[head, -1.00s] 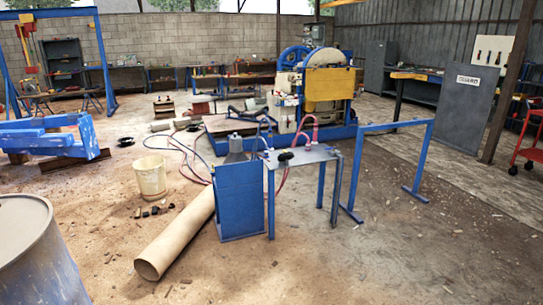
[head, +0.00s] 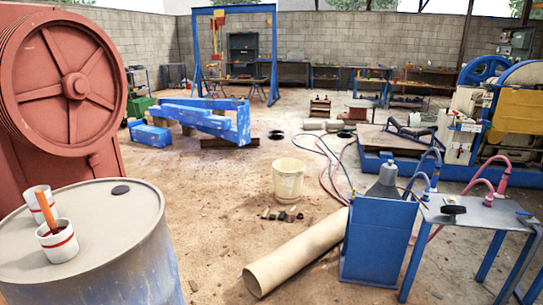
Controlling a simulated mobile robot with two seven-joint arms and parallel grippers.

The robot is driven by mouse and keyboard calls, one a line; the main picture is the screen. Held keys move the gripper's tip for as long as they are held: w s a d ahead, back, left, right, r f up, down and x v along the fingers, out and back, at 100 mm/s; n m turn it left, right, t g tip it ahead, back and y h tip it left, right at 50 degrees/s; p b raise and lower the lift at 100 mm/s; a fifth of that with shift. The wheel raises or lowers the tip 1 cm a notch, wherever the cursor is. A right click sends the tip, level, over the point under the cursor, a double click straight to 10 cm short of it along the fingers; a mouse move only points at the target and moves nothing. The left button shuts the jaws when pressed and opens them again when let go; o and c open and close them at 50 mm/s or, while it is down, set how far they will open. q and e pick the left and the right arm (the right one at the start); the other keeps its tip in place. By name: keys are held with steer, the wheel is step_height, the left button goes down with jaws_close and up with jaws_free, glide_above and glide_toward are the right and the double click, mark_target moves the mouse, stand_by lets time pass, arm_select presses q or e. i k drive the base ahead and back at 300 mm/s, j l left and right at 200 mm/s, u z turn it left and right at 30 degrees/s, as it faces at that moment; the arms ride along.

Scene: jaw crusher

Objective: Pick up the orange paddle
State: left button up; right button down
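The orange paddle (head: 45,209) stands tilted in a white cup with a red band (head: 59,243), its upper part sticking out above the rim and its lower end hidden inside. The cup stands on top of a blue drum with a grey lid (head: 110,225) at the lower left of the head view. A second white cup (head: 41,204) stands just behind it, partly covered by the paddle and the front cup. A dark round disc (head: 120,189) lies on the lid. Neither of my grippers shows in the head view.
A large red flywheel machine (head: 70,70) stands behind the drum. A cardboard tube (head: 295,255) and a cream bucket (head: 288,180) are on the floor to the right. A blue cabinet (head: 378,243) and metal table (head: 480,211) stand further right. Floor between drum and tube is open.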

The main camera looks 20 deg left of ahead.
mark_target(40, 195)
steer(key=i+u, duration=0.7)
steer(key=u, duration=0.2)
steer(key=i+l+u, duration=0.15)
steer(key=i+u, duration=0.3)
steer(key=k, duration=0.1)
